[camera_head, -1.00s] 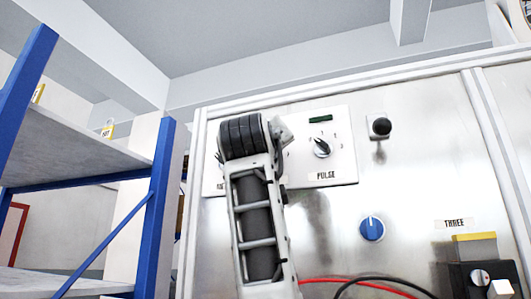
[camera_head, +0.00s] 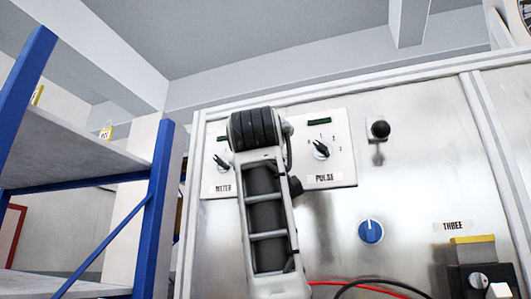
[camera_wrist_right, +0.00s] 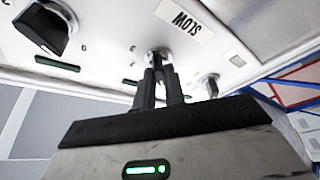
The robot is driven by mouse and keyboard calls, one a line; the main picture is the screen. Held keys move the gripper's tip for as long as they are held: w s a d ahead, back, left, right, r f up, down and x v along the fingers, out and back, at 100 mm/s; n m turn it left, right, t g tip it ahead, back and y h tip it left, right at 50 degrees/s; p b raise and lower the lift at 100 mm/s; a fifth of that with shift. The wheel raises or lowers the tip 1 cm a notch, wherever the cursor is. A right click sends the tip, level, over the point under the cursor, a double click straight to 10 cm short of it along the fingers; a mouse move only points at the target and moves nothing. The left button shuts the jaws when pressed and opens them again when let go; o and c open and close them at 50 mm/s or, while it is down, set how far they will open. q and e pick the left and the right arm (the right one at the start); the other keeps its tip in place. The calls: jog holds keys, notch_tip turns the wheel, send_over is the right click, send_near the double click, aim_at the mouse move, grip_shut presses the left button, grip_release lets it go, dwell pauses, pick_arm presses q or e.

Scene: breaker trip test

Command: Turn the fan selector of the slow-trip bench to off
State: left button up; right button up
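The upright white panel (camera_head: 342,130) carries selectors with METER and PULSE labels in the head view. My right forearm covers its middle part there and hides the gripper. In the right wrist view, turned nearly upside down, the SLOW label (camera_wrist_right: 183,25) sits beside the slow selector (camera_wrist_right: 157,55). My right gripper (camera_wrist_right: 159,68) reaches this selector. Its two black fingers are close together, on either side of the knob, and appear shut on it. The fingers hide most of the knob, so its pointed position cannot be read. My left gripper is not in view.
The pulse selector (camera_head: 321,149) and the meter selector (camera_head: 223,163) flank my arm. A black knob (camera_head: 380,129) and a blue knob (camera_head: 371,230) are farther right. Red and black cables run below. A blue-framed shelf (camera_head: 158,210) stands left.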

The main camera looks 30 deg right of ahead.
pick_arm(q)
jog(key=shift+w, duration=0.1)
pick_arm(e)
jog(key=o, duration=0.4)
jog(key=shift+c, duration=0.2)
